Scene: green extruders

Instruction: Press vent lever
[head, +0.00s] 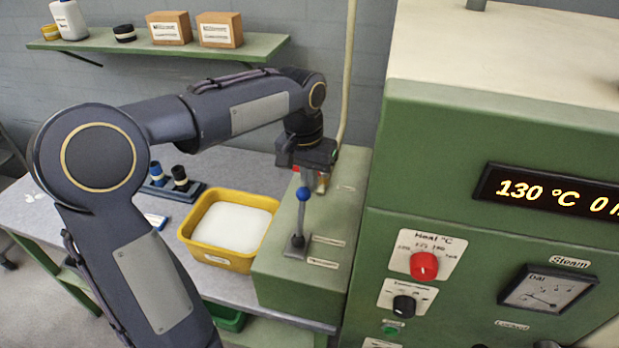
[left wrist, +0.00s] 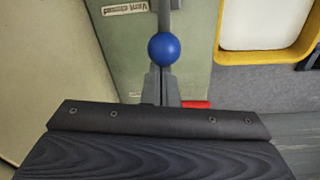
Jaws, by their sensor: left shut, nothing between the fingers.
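The vent lever (head: 298,240) is a grey rod with a blue ball knob (head: 303,194), standing on top of the low green housing (head: 280,278). The knob also shows in the left wrist view (left wrist: 164,49), with the rod running up beyond it. My left gripper (head: 304,176) is shut and empty, pointing down just above and behind the knob. In the left wrist view its fingertips (left wrist: 160,74) overlap the knob's near edge. I cannot tell whether they touch. My right gripper is in neither view.
A yellow bin (head: 188,240) with white contents stands left of the housing. The tall green machine (head: 440,150) with display and knobs stands to the right. A small red part (left wrist: 195,104) shows beside my fingers. A shelf (head: 262,48) hangs behind my arm.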

